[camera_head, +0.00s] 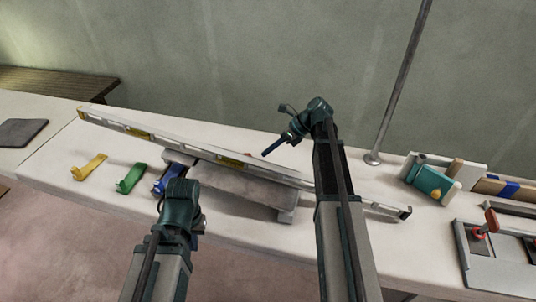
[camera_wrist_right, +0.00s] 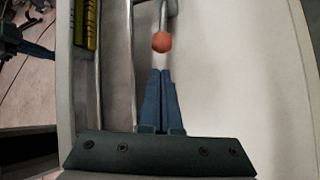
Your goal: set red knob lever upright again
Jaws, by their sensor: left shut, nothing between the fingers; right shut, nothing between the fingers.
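The red knob (camera_wrist_right: 162,42) shows in the right wrist view on the end of a metal rod (camera_wrist_right: 168,12) that runs to the top edge. The rod's base is out of view there. In the head view only a small red spot (camera_head: 247,155) shows behind the spirit level, seemingly this knob. My right gripper (camera_head: 266,153) is shut and empty; its blue fingertips (camera_wrist_right: 161,72) point at the knob with a small visible gap. My left gripper (camera_head: 180,190) is low at the bench's front edge, its fingers mostly hidden by its own wrist; it holds nothing visible.
A long spirit level (camera_head: 180,145) lies across the bench, over a grey block (camera_head: 240,185). Yellow (camera_head: 88,167), green (camera_head: 131,178) and blue (camera_head: 160,184) brackets lie at left. At right are a teal device (camera_head: 428,182), a red-handled lever (camera_head: 491,221) and a thin pole (camera_head: 400,90).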

